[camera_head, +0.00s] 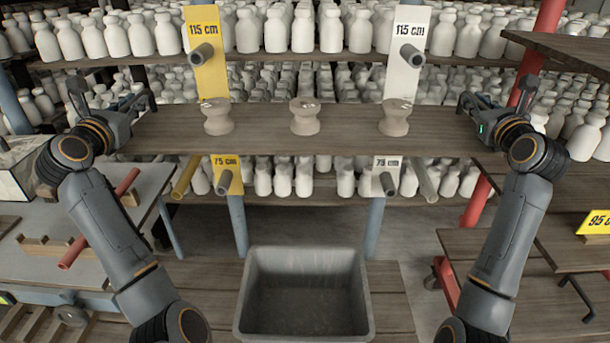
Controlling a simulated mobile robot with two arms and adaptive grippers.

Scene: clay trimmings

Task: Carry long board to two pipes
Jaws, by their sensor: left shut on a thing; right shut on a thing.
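The long board (262,132) is dark wood and looks about level across the middle of the view. Three pale clay pieces with narrow waists stand upright on it: left (218,119), middle (305,119) and right (394,120). My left gripper (146,101) is shut on the board's left end. My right gripper (470,104) is shut on its right end. Two upper pipes, left (203,55) and right (411,57), stick out by 115 cm signs. Two lower pipes, left (225,182) and right (388,183), stick out by 75 cm signs. In the picture, the board lies between both pairs.
Shelves of white bottles (275,30) fill the back. A grey open bin (303,332) stands below the board. A workbench (95,240) with a red pipe (98,220) is at left. Wooden shelves with a 95 cm sign (597,222) are at right.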

